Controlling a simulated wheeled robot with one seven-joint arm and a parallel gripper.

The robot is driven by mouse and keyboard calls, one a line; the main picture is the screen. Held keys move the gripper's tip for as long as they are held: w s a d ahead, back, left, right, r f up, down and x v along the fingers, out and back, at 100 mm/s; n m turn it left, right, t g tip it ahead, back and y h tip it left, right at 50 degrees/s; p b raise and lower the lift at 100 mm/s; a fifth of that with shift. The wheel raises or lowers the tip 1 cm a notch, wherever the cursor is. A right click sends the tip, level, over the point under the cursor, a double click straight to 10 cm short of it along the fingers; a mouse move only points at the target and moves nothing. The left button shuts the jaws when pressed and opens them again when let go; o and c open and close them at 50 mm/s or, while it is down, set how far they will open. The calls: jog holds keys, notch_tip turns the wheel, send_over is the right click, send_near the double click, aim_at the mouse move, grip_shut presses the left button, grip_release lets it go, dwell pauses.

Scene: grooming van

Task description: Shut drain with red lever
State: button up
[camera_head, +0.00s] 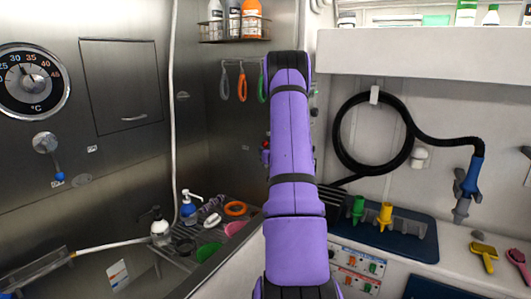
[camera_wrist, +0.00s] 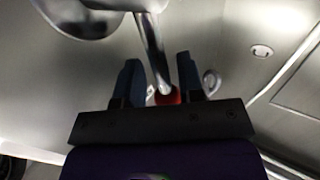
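In the wrist view, my gripper (camera_wrist: 159,62) has its two dark fingers spread apart. A metal lever (camera_wrist: 151,45) with a red end (camera_wrist: 167,96) runs down between them from a round metal fitting (camera_wrist: 90,20). The red end is close to the right finger, with a gap on the left finger's side, so the fingers do not look closed on it. The drain itself is not identifiable.
A rack (camera_head: 190,258) with bottles and rings stands low left of my arm. A wire basket (camera_head: 236,28) with hanging loops is above. A blue-tipped lever (camera_head: 47,145) is on the left wall. A coiled black hose (camera_head: 342,140) hangs at right.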

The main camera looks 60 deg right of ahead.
jog(key=shift+a+r, duration=0.1)
jog(key=shift+r, duration=0.05)
jog(key=shift+s+a, duration=0.25)
jog(key=shift+s, duration=0.15)
jog(key=v, duration=0.9)
jog(key=shift+s+a, duration=0.25)
jog(key=shift+s, duration=0.05)
